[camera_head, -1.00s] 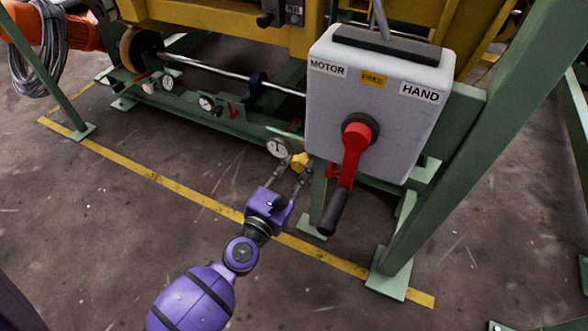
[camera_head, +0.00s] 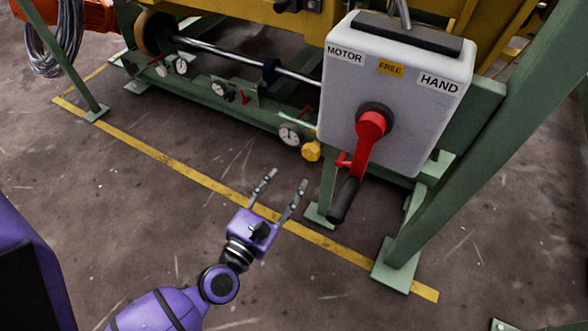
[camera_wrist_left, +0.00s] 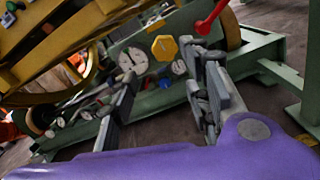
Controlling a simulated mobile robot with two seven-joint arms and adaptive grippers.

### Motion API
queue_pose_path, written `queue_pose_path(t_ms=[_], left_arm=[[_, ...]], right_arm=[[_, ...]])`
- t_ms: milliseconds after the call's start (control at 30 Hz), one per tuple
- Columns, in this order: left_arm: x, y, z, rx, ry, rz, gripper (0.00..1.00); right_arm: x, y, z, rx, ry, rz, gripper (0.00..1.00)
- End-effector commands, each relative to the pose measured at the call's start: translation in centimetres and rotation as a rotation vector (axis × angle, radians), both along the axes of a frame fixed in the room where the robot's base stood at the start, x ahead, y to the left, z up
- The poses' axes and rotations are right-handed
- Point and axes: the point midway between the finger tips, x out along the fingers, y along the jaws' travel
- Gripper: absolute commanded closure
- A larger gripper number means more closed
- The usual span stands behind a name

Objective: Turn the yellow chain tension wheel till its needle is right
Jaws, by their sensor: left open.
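The yellow chain tension wheel (camera_head: 311,151) sits low on the green frame, just left of the grey control box. In the left wrist view the wheel (camera_wrist_left: 164,47) is a yellow knob beyond the fingers. A round white gauge (camera_head: 290,134) is beside it on the left; in the left wrist view the gauge (camera_wrist_left: 132,60) shows a dark needle, too small to read exactly. My left gripper (camera_head: 283,182) is open and empty, apart from the wheel, above the floor in front of it. My right gripper is in neither view.
The grey box (camera_head: 390,100) with a red lever (camera_head: 365,150) and black handle juts out right of the wheel. A green post (camera_head: 480,160) stands further right. More gauges (camera_head: 219,89) line the frame leftward. Floor in front, with a yellow line (camera_head: 170,160), is clear.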

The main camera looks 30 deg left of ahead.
Motion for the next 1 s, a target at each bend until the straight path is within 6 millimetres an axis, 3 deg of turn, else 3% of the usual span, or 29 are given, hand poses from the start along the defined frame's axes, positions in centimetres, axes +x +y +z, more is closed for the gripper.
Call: queue_pose_path(t_ms=[200,533,667,800,1000], left_arm=[[-2.1,0.1,0.0,0.001,0.0,0.0,0.56],[-2.1,0.1,0.1,-0.002,-0.003,0.001,0.57],[0.7,0.3,1.0,-0.033,-0.043,0.042,0.57],[3.3,0.4,1.0,0.122,-0.034,0.051,0.57],[4.0,-0.2,0.5,0.362,-0.013,0.008,0.57]], right_arm=[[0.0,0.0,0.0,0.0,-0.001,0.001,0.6],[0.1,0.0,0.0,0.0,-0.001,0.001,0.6],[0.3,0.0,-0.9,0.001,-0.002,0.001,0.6],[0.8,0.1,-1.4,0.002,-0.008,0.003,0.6],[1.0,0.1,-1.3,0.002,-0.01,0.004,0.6]])
